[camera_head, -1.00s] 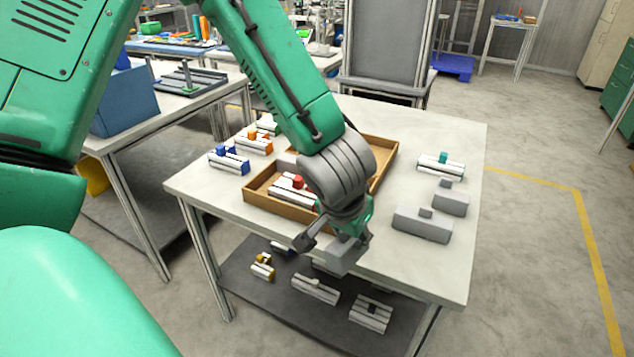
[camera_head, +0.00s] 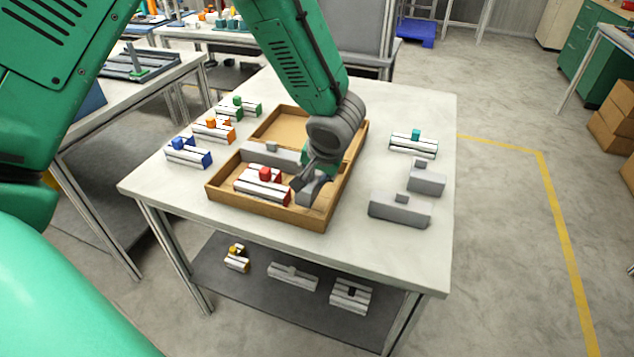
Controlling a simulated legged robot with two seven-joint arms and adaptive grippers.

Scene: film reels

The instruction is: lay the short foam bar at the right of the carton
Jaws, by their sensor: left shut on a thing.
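The carton (camera_head: 322,222) is a shallow brown tray on the white table. My left gripper (camera_head: 312,188) reaches down over its right front part, shut on a small grey block, the short foam bar (camera_head: 318,191). The bar is low, close to the right wall and just right of a white piece with a red knob (camera_head: 262,185); the fingers partly hide it, and I cannot tell whether it touches the carton floor. A grey foam bar (camera_head: 262,153) lies behind the red-knobbed piece in the carton. My right gripper is not in view.
Two grey bars with knobs (camera_head: 400,209) (camera_head: 427,178) and a teal-knobbed piece (camera_head: 413,145) stand right of the carton. Blue (camera_head: 188,153), orange (camera_head: 213,130) and green-knobbed (camera_head: 238,107) pieces stand left. The table front is clear. Several pieces lie on the shelf below.

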